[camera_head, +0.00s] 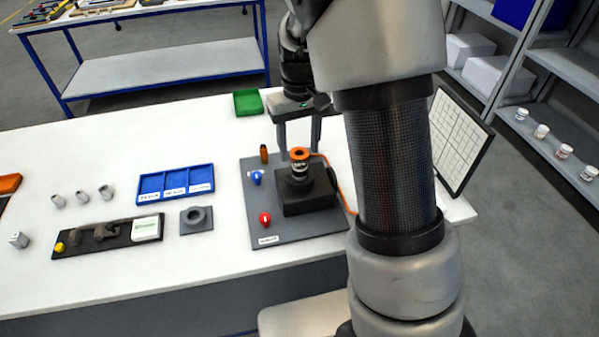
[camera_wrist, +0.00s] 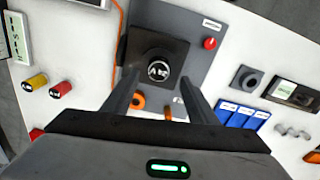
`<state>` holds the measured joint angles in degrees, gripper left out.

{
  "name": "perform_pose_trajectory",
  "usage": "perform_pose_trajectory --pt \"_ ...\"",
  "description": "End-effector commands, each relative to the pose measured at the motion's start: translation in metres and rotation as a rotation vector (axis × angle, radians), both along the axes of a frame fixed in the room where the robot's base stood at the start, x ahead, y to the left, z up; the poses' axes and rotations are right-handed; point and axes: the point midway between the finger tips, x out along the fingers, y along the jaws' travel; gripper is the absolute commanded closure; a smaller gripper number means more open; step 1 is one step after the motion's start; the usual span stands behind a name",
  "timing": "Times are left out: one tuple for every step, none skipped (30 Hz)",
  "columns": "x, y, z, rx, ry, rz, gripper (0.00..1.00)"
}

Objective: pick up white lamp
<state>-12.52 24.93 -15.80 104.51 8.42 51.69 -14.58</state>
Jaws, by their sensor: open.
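My gripper (camera_head: 299,146) is open and points down over the grey board, at the far side of a black box (camera_head: 308,198). A small round piece with a pale body (camera_head: 299,169) and an orange ring (camera_head: 300,153) stands at the box. In the wrist view, a round dark piece with white marks and a pale rim (camera_wrist: 158,70) lies on the box, between my open fingertips (camera_wrist: 160,84). I cannot tell whether this is the white lamp. A red lamp (camera_head: 265,219) and a blue lamp (camera_head: 257,177) sit on the board, left of the box.
An orange cylinder (camera_head: 264,153) stands near the board's far edge. An orange cable (camera_wrist: 118,35) runs beside the box. A blue tray (camera_head: 175,184) and a grey ring-shaped part (camera_head: 196,219) lie left. A gridded panel (camera_head: 459,137) stands right. White table (camera_head: 110,283) is bare in front.

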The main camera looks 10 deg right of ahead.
Motion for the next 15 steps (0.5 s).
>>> perform_pose_trajectory --pt "0.000 0.000 -0.005 0.000 0.003 0.001 0.47" --pt "0.000 0.000 -0.007 0.000 0.002 0.001 0.47" --pt "0.000 0.000 -0.009 -0.001 0.001 0.001 0.47" --pt "0.000 0.000 -0.010 -0.001 0.001 0.001 0.47" --pt "0.000 0.000 -0.012 -0.001 0.001 0.001 0.47" --pt "0.000 0.000 -0.015 -0.001 0.002 0.001 0.47" --pt "0.000 -0.001 -0.018 0.000 0.003 0.000 0.47" --pt "-0.001 -0.001 -0.023 -0.001 0.005 0.000 0.47" --pt "0.000 -0.001 -0.029 -0.001 0.004 -0.001 0.47" --pt "0.000 -0.002 -0.034 -0.001 0.005 0.000 0.47" --pt "0.000 -0.002 -0.039 -0.002 0.005 0.001 0.47" --pt "0.001 -0.003 -0.044 -0.002 0.004 0.000 0.47" --pt "0.001 -0.002 -0.049 -0.001 0.004 0.000 0.47" --pt "0.001 -0.002 -0.053 0.000 0.003 0.000 0.47" --pt "0.001 -0.002 -0.057 0.000 0.003 0.000 0.47"
